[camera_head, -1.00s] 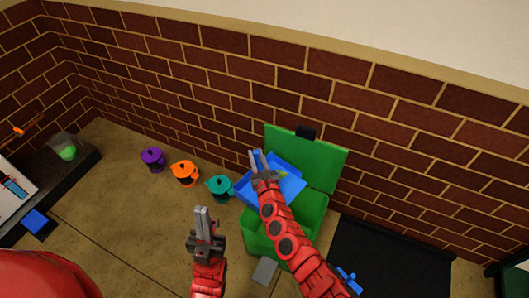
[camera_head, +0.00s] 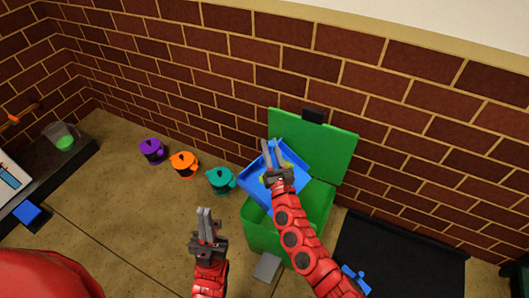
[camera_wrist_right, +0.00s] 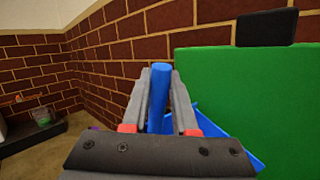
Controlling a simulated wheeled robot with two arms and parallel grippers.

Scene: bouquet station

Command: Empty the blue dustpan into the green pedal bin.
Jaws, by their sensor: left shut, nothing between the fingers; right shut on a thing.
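The green pedal bin (camera_head: 261,232) stands on the floor by the brick wall with its lid (camera_head: 333,143) raised; the lid also fills the right of the right wrist view (camera_wrist_right: 250,85). My right gripper (camera_head: 273,155) is shut on the handle (camera_wrist_right: 159,95) of the blue dustpan (camera_head: 296,160). The dustpan is over the bin's opening, reaching past its left edge, and looks tilted. Something yellow-green shows in it beside the gripper; the arm hides part of it. My left gripper (camera_head: 204,218) is shut and empty, left of the bin.
Purple (camera_head: 152,151), orange (camera_head: 184,164) and teal (camera_head: 221,180) pots stand along the wall left of the bin. A grey pedal (camera_head: 267,267) is at the bin's front. A black mat (camera_head: 400,255) lies right of it. A dark ledge with a clear cup (camera_head: 61,137) is at far left.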

